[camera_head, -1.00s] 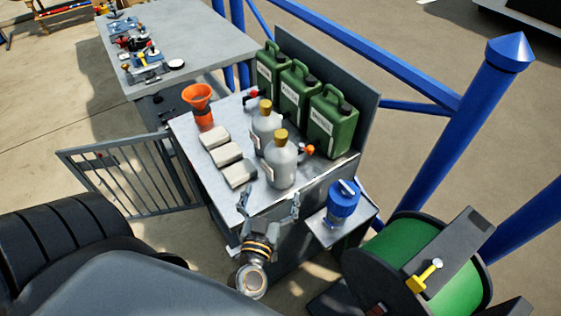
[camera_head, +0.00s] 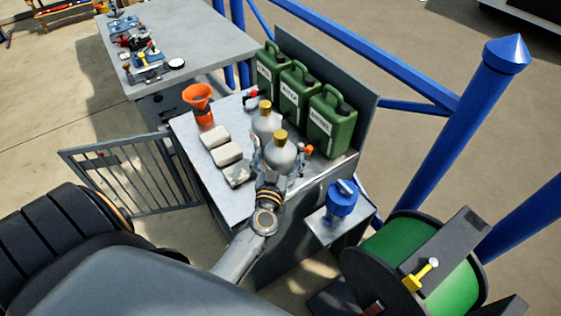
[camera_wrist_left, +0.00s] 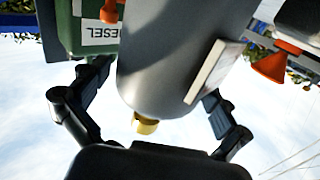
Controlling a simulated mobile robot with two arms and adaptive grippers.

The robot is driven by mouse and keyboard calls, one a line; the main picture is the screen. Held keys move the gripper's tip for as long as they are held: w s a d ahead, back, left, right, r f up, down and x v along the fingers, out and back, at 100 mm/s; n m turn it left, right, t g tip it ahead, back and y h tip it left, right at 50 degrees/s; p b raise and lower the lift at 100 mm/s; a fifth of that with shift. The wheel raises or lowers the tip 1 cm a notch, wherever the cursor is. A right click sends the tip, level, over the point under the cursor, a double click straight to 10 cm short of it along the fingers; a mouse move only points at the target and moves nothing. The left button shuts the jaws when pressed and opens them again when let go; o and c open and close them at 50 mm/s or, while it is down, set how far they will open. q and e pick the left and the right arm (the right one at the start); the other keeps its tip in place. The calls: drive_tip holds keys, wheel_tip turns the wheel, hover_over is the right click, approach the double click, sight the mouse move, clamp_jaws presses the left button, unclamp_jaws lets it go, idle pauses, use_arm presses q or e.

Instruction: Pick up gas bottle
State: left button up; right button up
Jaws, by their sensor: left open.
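Two grey gas bottles with yellow caps stand on the metal cabinet top (camera_head: 208,182). The nearer gas bottle (camera_head: 281,153) is at the cabinet's front; the other gas bottle (camera_head: 266,120) stands just behind it. My left gripper (camera_head: 277,160) is open at the nearer bottle, with a finger on either side of it. In the left wrist view the bottle (camera_wrist_left: 180,55) fills the space between the spread fingers, with its yellow cap (camera_wrist_left: 146,124) low in the picture. Clear gaps show beside the bottle, so the fingers are not closed on it. My right gripper is not in view.
Several green jerrycans (camera_head: 333,122) stand behind the bottles against a back panel. Pale blocks (camera_head: 228,153) and an orange funnel (camera_head: 200,100) are to the left. A blue-topped item (camera_head: 342,201) sits on a side shelf at right.

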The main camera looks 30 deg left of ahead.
use_arm(q)
drive_tip(key=shift+w+a, duration=0.15)
drive_tip(key=shift+w, duration=0.2)
drive_tip(key=shift+s, duration=0.1)
drive_tip(key=shift+c, duration=0.4)
drive_tip(key=c, duration=1.4)
drive_tip(key=shift+r, duration=0.15)
drive_tip(key=shift+c, duration=1.1)
